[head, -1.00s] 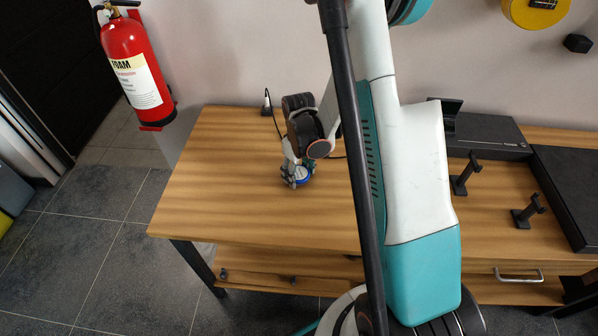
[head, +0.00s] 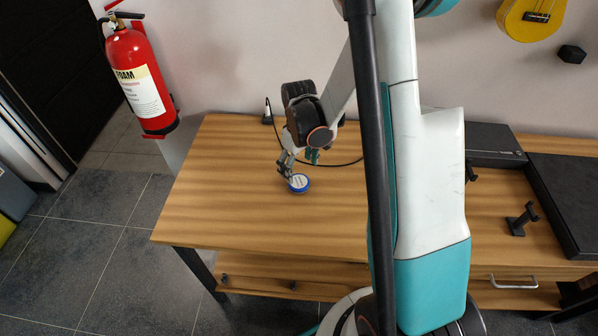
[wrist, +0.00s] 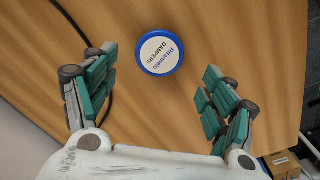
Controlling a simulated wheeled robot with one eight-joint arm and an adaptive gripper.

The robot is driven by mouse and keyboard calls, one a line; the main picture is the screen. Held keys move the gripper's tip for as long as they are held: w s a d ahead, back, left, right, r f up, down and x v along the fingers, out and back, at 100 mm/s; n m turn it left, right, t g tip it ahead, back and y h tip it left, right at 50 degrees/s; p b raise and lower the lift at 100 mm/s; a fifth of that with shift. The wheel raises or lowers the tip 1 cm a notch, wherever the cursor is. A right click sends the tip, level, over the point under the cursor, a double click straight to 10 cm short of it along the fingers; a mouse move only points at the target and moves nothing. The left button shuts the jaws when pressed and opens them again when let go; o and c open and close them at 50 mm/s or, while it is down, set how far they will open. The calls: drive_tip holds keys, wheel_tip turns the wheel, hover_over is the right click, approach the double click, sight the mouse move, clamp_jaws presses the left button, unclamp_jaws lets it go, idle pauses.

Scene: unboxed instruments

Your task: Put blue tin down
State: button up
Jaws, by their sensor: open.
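The blue tin (head: 299,183) is small and round, with a white labelled lid. It rests flat on the wooden table (head: 230,200), left of the middle. In the wrist view the tin (wrist: 160,53) lies ahead of my gripper, roughly centred between the fingers and apart from both. My gripper (wrist: 158,95) is open and empty, with its teal finger pads spread wide. In the head view my gripper (head: 300,168) is just above and behind the tin.
A black cable (head: 335,164) runs along the table behind my gripper. Black stands (head: 520,218) and black cases (head: 565,195) occupy the right side. A red fire extinguisher (head: 140,85) hangs at the left. The table's left and front areas are clear.

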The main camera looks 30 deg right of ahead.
drive_tip(key=s+a+r+m+t+p, duration=0.1)
drive_tip(key=s+a+r+t, duration=0.15)
drive_tip(key=r, duration=0.75)
drive_tip(key=s+a+r+t, duration=0.1)
drive_tip(key=s+a+r, duration=0.2)
drive_tip(key=r, duration=0.6)
drive_tip(key=s+a+r+m+t, duration=0.1)
drive_tip(key=s+a+r+t, duration=0.1)
drive_tip(key=s, duration=0.3)
drive_tip(key=s+a+r+m+t, duration=0.1)
drive_tip(key=s+a+r, duration=0.2)
drive_tip(key=s+r, duration=0.2)
drive_tip(key=shift+s+r+t, duration=0.15)
drive_tip(key=shift+s+t, duration=0.2)
drive_tip(key=shift+s, duration=0.1)
drive_tip(key=shift+a, duration=0.1)
drive_tip(key=shift+c, duration=0.2)
